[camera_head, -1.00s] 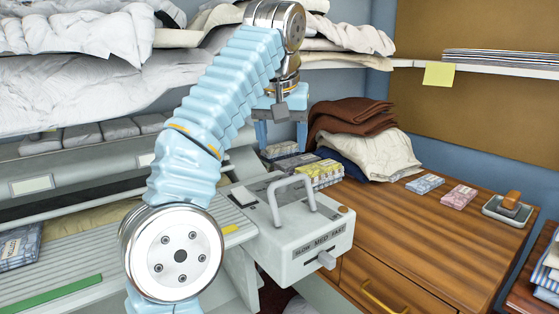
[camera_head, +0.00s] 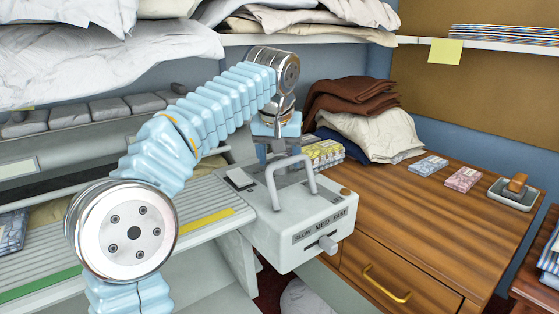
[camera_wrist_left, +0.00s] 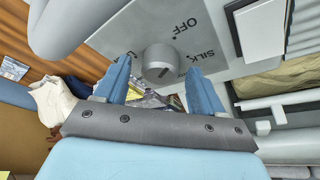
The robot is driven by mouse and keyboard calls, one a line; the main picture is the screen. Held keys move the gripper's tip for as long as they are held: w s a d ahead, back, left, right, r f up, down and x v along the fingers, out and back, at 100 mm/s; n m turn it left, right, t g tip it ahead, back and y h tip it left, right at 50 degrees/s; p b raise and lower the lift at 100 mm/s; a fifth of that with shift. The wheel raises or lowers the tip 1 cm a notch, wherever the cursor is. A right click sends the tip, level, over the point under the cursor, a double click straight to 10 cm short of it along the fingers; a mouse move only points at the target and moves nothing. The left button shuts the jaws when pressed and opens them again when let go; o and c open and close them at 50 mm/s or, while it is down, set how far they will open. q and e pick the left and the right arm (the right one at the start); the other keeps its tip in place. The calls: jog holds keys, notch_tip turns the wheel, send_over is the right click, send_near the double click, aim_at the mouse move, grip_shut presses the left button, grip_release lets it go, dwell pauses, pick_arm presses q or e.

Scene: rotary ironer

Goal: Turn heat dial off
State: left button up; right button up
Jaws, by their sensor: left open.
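In the left wrist view, the round grey heat dial (camera_wrist_left: 160,63) sits on a grey panel with the words OFF and SILK beside it. My left gripper (camera_wrist_left: 158,66) is open, with one blue finger on each side of the dial. I cannot tell whether the fingers touch it. In the head view, my left gripper (camera_head: 277,148) points down over the back of the grey control box (camera_head: 300,232), behind its handle. The dial is not clear there. My right gripper is not in view.
A grey loop handle (camera_head: 283,172) stands on the box near my gripper. A speed lever (camera_head: 327,243) marked SLOW MED FAST is on its front. Folded cloths (camera_head: 370,135) and small packets (camera_head: 428,165) lie on the wooden cabinet (camera_head: 415,212) at right.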

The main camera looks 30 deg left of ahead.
pick_arm(q)
jog(key=shift+w+f, duration=0.1)
jog(key=shift+f, duration=0.2)
jog(key=c, duration=1.1)
jog(key=shift+o, duration=0.2)
